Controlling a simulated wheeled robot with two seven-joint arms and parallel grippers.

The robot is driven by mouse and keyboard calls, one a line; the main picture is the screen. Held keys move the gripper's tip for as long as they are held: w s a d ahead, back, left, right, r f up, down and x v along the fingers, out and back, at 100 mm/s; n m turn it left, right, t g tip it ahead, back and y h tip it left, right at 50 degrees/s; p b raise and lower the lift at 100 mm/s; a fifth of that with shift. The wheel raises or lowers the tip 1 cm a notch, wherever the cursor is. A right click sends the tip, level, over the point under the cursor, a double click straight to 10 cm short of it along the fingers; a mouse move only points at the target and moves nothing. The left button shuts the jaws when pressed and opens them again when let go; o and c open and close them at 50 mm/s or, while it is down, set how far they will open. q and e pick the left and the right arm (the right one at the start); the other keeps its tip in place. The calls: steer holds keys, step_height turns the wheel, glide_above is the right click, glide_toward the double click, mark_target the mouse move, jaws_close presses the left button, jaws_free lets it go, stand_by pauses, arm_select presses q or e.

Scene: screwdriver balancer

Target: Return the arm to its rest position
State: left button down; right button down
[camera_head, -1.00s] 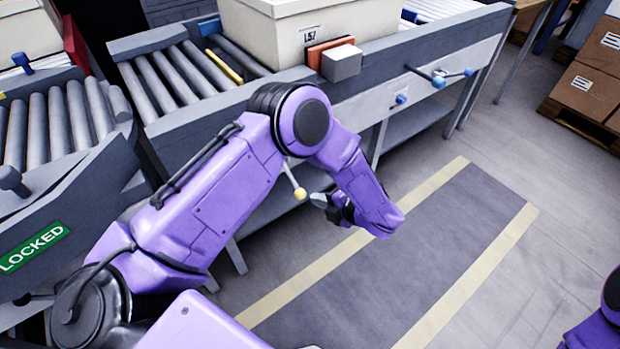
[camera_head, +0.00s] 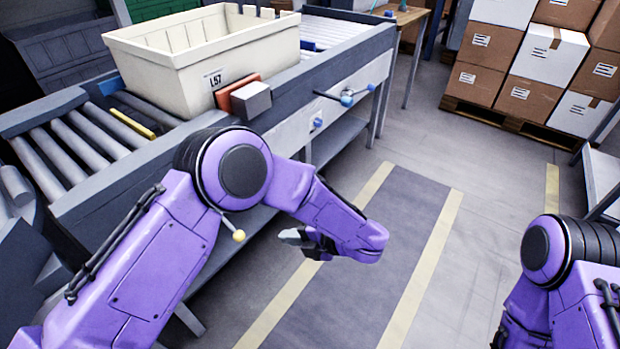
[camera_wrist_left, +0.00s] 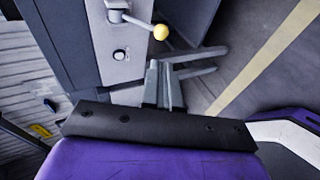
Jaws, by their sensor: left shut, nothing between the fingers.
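My left arm (camera_head: 150,255) is purple and comes in from the lower left, bent at the elbow. My left gripper (camera_head: 290,237) hangs in front of the conveyor's near side, above the floor, shut and empty. In the left wrist view its fingers (camera_wrist_left: 164,82) are together with nothing between them. My right arm (camera_head: 565,280) shows at the lower right edge; its gripper is out of the picture.
A cream crate (camera_head: 210,55) labelled L57 sits on the roller conveyor (camera_head: 75,150). A yellow-knobbed lever (camera_head: 238,235) is close to my left gripper, and blue-knobbed handles (camera_head: 346,99) stick out farther along. Stacked cartons (camera_head: 530,60) stand at the back right. The floor (camera_head: 440,150) between is clear.

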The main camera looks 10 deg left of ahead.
arm_select(q)
steer(key=w+a+f+m+t+h+p, duration=0.1)
steer(key=w+a+f+m+t+h, duration=0.15)
steer(key=m+t, duration=0.6)
steer(key=s+a+f+m+g+h+p, duration=0.3)
steer(key=s+a+f+m+h+p, duration=0.3)
steer(key=s+m, duration=0.6)
steer(key=s+a+m+g+p, duration=0.1)
steer(key=s+a+m+g, duration=0.1)
steer(key=s, duration=0.6)
steer(key=s+a+m+g+p, duration=0.1)
steer(key=s+a+m+g, duration=0.1)
steer(key=s, duration=0.6)
steer(key=a+m, duration=0.1)
steer(key=a, duration=0.1)
steer(key=shift+s+a+m+p, duration=0.3)
steer(key=shift+s+m+p, duration=0.05)
steer(key=shift+p, duration=0.05)
